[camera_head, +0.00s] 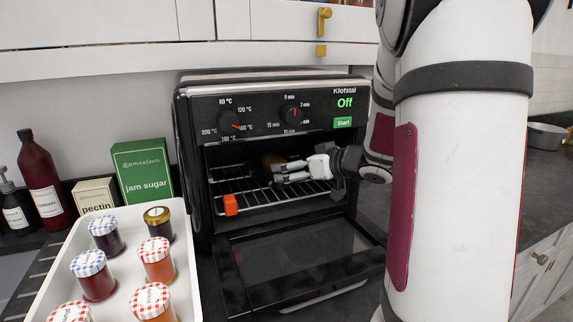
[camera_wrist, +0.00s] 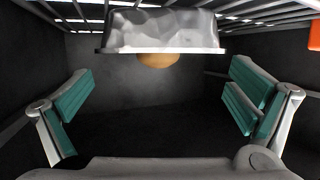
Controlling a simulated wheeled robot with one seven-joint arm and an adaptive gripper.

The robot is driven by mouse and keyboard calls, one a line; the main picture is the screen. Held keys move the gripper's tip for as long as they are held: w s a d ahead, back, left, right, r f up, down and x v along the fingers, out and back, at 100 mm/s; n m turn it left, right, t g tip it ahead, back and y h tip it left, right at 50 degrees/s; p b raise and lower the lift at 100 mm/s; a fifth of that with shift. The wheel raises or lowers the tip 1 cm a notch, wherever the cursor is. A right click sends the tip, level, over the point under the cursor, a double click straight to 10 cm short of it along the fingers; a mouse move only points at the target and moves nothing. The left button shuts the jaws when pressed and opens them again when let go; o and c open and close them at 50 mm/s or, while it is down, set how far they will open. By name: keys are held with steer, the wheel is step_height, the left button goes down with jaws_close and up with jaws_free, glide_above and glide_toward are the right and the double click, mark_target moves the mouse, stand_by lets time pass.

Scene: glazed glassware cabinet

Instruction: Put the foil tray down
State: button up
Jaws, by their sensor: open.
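The foil tray (camera_wrist: 160,32) is a crinkled silver dish at the top middle of the wrist view, which looks upside down. It rests on the wire rack (camera_wrist: 262,35) inside the oven. A brown rounded food (camera_wrist: 158,61) shows past its rim; in the head view this brown shape (camera_head: 271,160) lies behind my fingers, and the tray itself is hard to make out there. My gripper (camera_head: 283,173) reaches into the oven. In the wrist view its teal-padded fingers (camera_wrist: 163,85) are spread wide, with clear gaps to both sides of the tray.
The oven (camera_head: 190,150) reads Off, and its door (camera_head: 300,265) is folded down. An orange block (camera_head: 230,205) is at the rack's front left. A white tray of jam jars (camera_head: 185,270), a jam sugar box (camera_head: 143,170), a pectin box (camera_head: 95,195) and bottles (camera_head: 42,180) stand left.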

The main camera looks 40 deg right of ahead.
steer(key=p+v, duration=0.1)
steer(key=v, duration=0.5)
steer(key=shift+s, duration=0.35)
steer(key=shift+r, duration=0.1)
